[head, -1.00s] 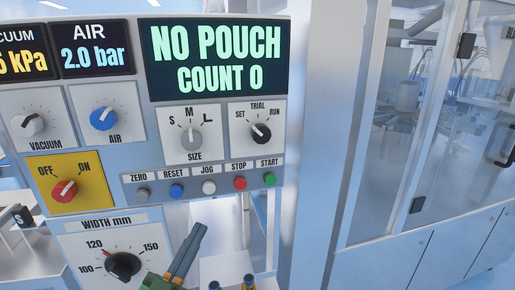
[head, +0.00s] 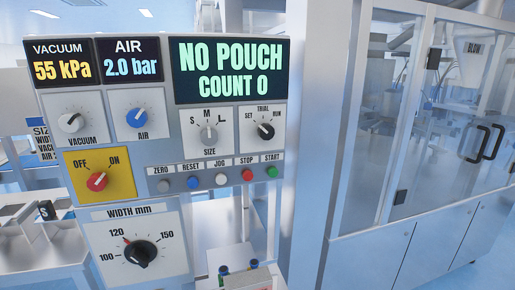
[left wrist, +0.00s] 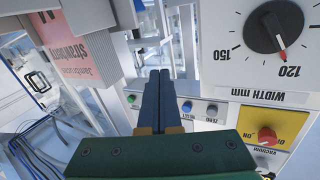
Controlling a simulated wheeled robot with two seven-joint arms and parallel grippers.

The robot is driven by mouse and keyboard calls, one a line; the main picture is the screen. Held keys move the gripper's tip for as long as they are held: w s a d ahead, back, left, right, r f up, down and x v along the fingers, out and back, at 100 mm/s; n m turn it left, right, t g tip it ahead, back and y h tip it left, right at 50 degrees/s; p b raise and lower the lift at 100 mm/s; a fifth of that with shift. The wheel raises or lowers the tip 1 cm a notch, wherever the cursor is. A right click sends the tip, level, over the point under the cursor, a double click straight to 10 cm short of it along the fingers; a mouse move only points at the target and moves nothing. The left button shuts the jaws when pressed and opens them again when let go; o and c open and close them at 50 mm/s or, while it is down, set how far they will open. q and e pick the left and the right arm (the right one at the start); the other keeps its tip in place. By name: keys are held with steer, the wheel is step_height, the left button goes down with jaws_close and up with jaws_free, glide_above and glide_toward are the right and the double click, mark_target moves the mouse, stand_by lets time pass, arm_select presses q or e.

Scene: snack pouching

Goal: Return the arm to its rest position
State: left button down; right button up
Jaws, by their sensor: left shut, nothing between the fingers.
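My left gripper (left wrist: 158,100) shows only in the left wrist view, where its two dark fingers are together with nothing between them. It is apart from the control panel (head: 160,205), whose buttons and knobs appear upside down around it in the wrist view. In the head view neither gripper shows. The panel's display (head: 228,70) reads NO POUCH, COUNT 0. The width knob (head: 140,253) has its red mark near 120, and it also shows in the left wrist view (left wrist: 273,28).
A pink strawberry-labelled box (left wrist: 80,40) shows in the left wrist view. A metal post (head: 320,150) stands right of the panel. A glass-doored cabinet (head: 430,150) stands farther right. Two small blue-and-green topped items (head: 224,270) are at the bottom centre.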

arm_select(q)
steer(key=s+a+f+n+g+y, duration=0.1)
steer(key=s+f+g, duration=0.45)
steer(key=f, duration=0.75)
steer(key=s+a+f+g+y, duration=0.1)
steer(key=s+f+g, duration=0.2)
steer(key=s+f, duration=0.8)
steer(key=s+f+g, duration=0.4)
steer(key=s+f, duration=0.2)
steer(key=s, duration=0.5)
steer(key=s+f+g+y, duration=0.1)
steer(key=s+f+g, duration=0.3)
steer(key=s, duration=0.7)
step_height(320, 180, down, 2)
steer(key=shift+a, duration=0.15)
steer(key=shift+w, duration=0.15)
stand_by(1.5)
